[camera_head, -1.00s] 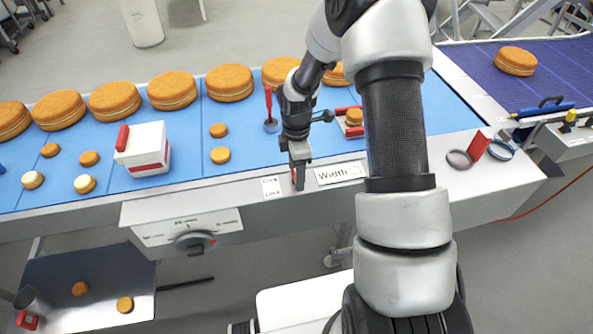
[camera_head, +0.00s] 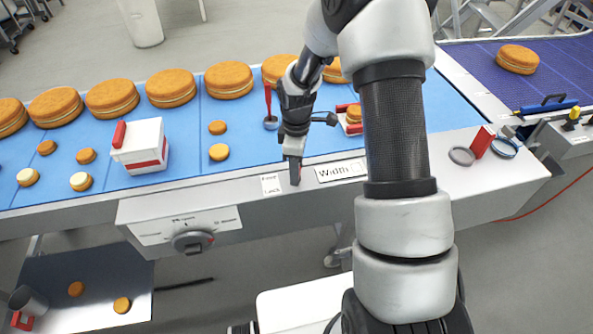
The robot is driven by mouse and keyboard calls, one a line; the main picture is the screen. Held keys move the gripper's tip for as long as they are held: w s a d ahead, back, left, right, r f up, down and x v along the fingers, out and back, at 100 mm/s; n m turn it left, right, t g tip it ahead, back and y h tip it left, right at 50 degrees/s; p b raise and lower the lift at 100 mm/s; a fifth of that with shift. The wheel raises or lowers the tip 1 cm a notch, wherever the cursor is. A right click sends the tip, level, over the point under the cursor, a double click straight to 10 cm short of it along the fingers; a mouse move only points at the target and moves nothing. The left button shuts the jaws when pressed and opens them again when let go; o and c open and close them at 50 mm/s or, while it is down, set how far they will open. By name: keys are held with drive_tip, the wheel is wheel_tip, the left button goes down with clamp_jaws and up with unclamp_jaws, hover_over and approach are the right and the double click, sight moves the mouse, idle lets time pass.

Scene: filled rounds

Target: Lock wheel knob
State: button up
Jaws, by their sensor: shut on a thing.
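My gripper (camera_head: 294,178) points down at the conveyor's front edge, between the small "Free / Lock" label (camera_head: 271,184) and the "Width" label (camera_head: 335,171). It is shut on a small red knob (camera_head: 299,174), which is mostly hidden by the fingers. A separate round grey dial (camera_head: 193,242) sits on the front panel to the lower left, apart from my gripper.
Large round cakes (camera_head: 168,88) line the back of the blue conveyor (camera_head: 190,150). A white and red box (camera_head: 140,147) stands on it at left. A red-handled tool (camera_head: 269,108) is close behind my gripper.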

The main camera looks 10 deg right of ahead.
drive_tip(key=m+b, duration=0.1)
drive_tip(key=m, duration=0.2)
drive_tip(key=shift+f+m+b, duration=0.1)
drive_tip(key=shift+m+b, duration=0.2)
drive_tip(key=shift+m, duration=0.1)
drive_tip(key=m+b, duration=0.1)
drive_tip(key=m, duration=0.2)
drive_tip(key=shift+m, duration=0.3)
drive_tip(key=m+b, duration=0.1)
drive_tip(key=m, duration=0.5)
drive_tip(key=shift+b, duration=0.35)
drive_tip(key=o, duration=1.1)
drive_tip(key=shift+c, duration=0.2)
wheel_tip(320, 180, up, 18)
drive_tip(key=shift+f+p, duration=0.15)
drive_tip(key=shift+p, duration=0.25)
